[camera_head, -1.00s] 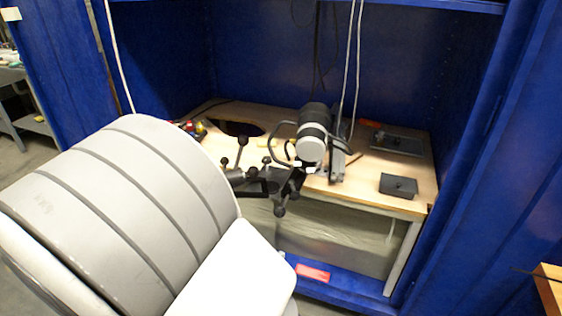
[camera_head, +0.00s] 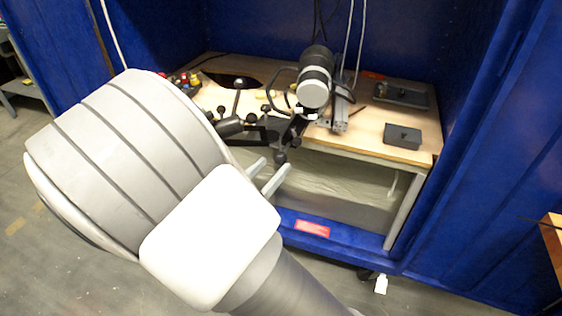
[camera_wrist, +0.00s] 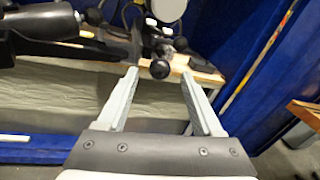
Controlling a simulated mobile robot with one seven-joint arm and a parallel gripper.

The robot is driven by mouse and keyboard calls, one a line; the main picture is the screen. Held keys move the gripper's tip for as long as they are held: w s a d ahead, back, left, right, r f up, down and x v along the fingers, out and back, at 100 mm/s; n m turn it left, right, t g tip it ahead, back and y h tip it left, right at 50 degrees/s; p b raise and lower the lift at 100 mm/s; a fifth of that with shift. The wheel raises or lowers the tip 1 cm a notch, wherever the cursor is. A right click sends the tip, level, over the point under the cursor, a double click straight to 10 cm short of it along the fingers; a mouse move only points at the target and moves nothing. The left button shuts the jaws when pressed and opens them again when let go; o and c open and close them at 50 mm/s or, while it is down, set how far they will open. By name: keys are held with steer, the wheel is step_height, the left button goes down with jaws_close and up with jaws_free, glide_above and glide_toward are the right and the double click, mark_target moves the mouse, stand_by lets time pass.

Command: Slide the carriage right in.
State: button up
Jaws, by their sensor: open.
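The thruster (camera_head: 316,78), a black and silver cylinder, sits over the bench on a grey metal bracket (camera_head: 342,110). In front of it is a black assembly (camera_head: 272,126) with several ball-ended handles, which looks like the carriage; which part slides I cannot tell. Its lowest black ball knob (camera_head: 281,157) hangs at the bench's front edge. My gripper (camera_head: 277,162) is open just in front of this knob. In the wrist view, the knob (camera_wrist: 160,69) appears between the two fingertips of my gripper (camera_wrist: 160,74), without visible contact. My arm hides part of the bench's left side.
Small coloured items (camera_head: 185,82) are at the back left. Cables hang behind the thruster.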

mark_target(277, 162)
steer(key=b+x, duration=0.1)
steer(key=x, duration=0.4)
jaws_close()
stand_by(0.3)
stand_by(1.0)
